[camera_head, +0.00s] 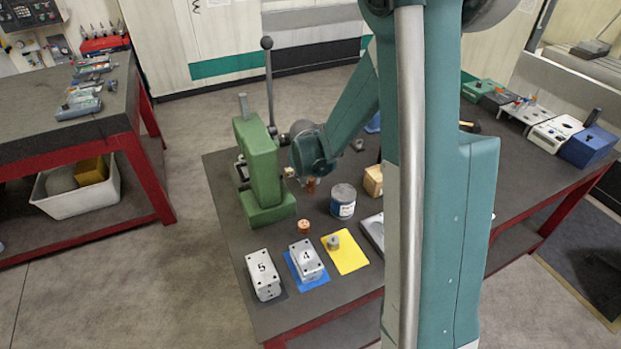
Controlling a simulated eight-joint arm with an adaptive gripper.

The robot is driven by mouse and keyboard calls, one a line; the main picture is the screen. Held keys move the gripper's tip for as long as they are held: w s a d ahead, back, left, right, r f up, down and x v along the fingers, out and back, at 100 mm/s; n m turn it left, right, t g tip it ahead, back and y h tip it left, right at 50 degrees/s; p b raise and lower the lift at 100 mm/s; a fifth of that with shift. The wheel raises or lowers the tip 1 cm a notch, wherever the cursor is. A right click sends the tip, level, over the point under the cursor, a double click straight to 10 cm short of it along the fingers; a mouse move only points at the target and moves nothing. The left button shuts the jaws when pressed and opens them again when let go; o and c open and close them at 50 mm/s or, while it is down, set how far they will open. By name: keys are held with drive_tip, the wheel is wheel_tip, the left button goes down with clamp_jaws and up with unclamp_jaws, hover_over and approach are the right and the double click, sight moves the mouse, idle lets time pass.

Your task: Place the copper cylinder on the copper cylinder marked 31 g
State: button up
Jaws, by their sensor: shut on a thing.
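A copper cylinder (304,226) stands on the bench in front of the green press; a small dark mark shows on its top, too small to read. Another copper cylinder (311,185) shows farther back, just under my wrist. My gripper (310,177) is at the end of the teal arm, beside the press, and is mostly hidden by the wrist. It is shut on this farther copper cylinder, behind the marked one. Whether that cylinder touches the bench cannot be told.
A green lever press (256,165) stands left of my gripper. A blue-grey can (343,201) and a wooden block (373,181) are to the right. Mould blocks 5 (263,276) and 4 (307,259) and a yellow sheet (346,255) with a small grey piece (333,242) lie in front.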

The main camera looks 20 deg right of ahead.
drive_tip(key=shift+f, duration=0.15)
drive_tip(key=o, duration=1)
drive_tip(key=shift+o, duration=0.2)
drive_tip(key=v, duration=1.2)
drive_tip(key=shift+r+p, duration=0.25)
drive_tip(key=shift+p, duration=0.15)
drive_tip(key=shift+d, duration=0.1)
